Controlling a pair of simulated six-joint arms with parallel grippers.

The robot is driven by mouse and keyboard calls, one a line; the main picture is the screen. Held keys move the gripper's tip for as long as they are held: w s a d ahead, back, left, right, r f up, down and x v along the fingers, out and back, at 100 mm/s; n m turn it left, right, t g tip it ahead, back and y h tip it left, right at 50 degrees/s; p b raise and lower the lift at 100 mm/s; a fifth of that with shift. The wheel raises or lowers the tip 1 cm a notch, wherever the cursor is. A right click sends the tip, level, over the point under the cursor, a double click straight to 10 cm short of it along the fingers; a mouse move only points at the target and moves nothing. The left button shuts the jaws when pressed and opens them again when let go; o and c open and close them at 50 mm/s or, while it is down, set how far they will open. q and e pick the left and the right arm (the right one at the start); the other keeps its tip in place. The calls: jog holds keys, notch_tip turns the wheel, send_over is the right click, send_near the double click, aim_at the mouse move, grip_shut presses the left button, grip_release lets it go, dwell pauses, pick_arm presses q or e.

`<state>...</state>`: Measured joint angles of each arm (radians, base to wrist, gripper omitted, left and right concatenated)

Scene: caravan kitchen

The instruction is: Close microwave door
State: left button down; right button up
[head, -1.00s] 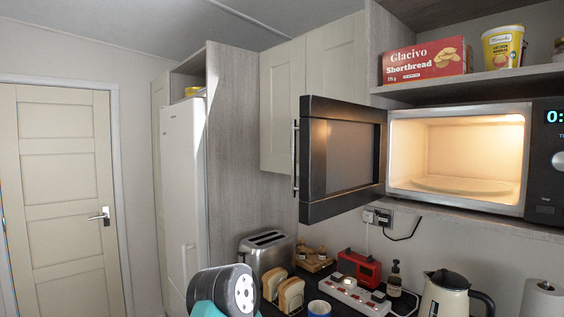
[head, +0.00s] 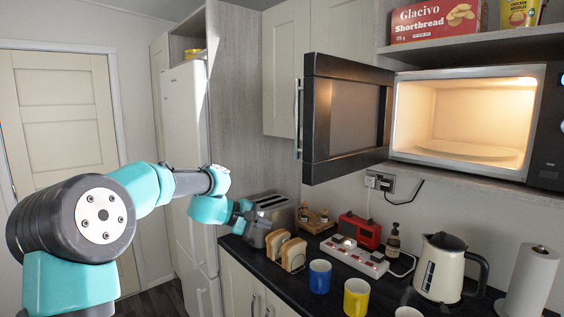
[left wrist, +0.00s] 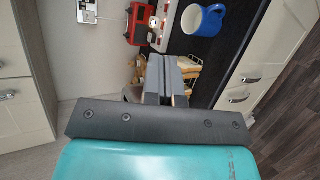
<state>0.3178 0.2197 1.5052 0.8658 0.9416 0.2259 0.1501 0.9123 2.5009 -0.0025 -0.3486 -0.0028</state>
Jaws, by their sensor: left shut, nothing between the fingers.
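The microwave door (head: 346,122) stands wide open, swung out to the left of the lit, empty-looking cavity (head: 468,118) with its turntable. The door's vertical handle (head: 298,118) is on its far left edge. My left gripper (head: 262,228) is low in front of the toaster, below and left of the door, apart from it. In the left wrist view its fingers (left wrist: 166,80) are pressed together with nothing between them. My right gripper is in neither view.
A toaster (head: 272,207), bread slices (head: 292,253), a blue mug (head: 319,277), a yellow mug (head: 356,298) and a kettle (head: 440,268) stand on the counter below. A shortbread box (head: 437,20) sits on the shelf above the microwave. Air in front of the door is clear.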

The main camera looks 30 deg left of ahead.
pick_arm(q)
jog(key=s+r+m+h, duration=0.1)
jog(key=s+r, duration=0.3)
jog(key=r, duration=0.6)
jog(key=s+r+m+t+h, duration=0.1)
jog(key=s+r, duration=0.4)
jog(key=r, duration=0.5)
jog(key=s+a+r+m+h, duration=0.1)
jog(key=s+r, duration=0.4)
jog(key=r, duration=0.5)
jog(key=m+h, duration=0.1)
jog(key=h, duration=0.1)
jog(key=shift+r+m+h, duration=0.3)
jog(key=shift+r, duration=0.05)
jog(key=s+d+x, duration=0.1)
jog(key=s+x, duration=0.1)
jog(key=x, duration=1)
jog(key=shift+w+d+t, duration=0.25)
jog(key=shift+d+t, duration=0.15)
jog(key=shift+d, duration=0.1)
jog(key=shift+d+r, duration=0.1)
jog(key=shift+d, duration=0.05)
